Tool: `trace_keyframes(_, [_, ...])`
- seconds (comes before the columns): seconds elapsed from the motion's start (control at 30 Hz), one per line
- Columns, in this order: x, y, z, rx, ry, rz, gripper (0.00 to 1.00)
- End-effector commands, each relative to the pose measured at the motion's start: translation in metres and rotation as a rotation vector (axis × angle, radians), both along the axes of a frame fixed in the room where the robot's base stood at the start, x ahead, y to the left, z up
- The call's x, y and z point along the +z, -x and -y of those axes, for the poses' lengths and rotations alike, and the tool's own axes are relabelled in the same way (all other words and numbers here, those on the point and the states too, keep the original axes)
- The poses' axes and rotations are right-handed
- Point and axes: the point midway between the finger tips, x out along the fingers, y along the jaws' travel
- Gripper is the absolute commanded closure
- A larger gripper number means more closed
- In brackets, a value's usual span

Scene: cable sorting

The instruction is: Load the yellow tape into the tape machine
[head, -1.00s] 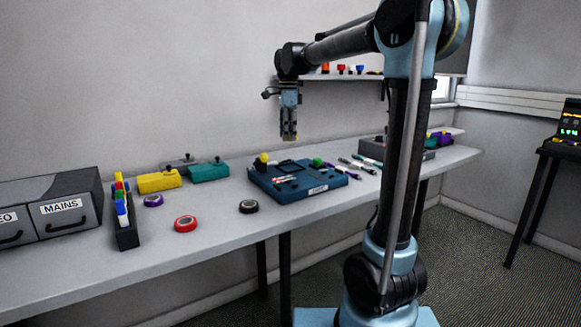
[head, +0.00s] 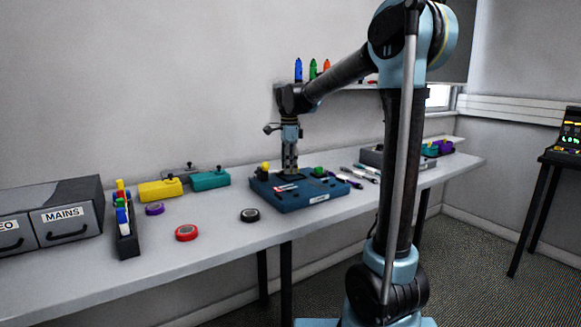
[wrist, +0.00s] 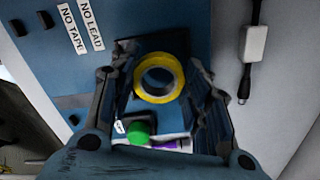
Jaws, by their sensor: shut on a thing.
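The yellow tape (wrist: 157,98) is a ring with a yellow rim and a grey inner band, between the two fingers of my gripper (wrist: 163,74) in the wrist view. My gripper is shut on it, with the blue tape machine (wrist: 95,75) behind it. In the head view my gripper (head: 290,170) points straight down, low over the blue tape machine (head: 277,199). Whether the tape touches the machine, I cannot tell. The machine carries labels reading NO TAPE and NO LEAD (wrist: 82,28), and a green button (wrist: 139,132).
Black (head: 250,215), red (head: 186,233) and purple (head: 155,208) tapes lie to the left. Pens (head: 362,170) lie right of the machine. The front-left table (head: 180,262) is clear.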

Motion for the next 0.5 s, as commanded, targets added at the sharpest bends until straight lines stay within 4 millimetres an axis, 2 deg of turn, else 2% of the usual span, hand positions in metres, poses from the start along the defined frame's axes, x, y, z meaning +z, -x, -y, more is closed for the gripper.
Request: trace_keyframes(0.5, [-0.011, 0.000, 0.001, -0.002, 0.000, 0.000, 0.76])
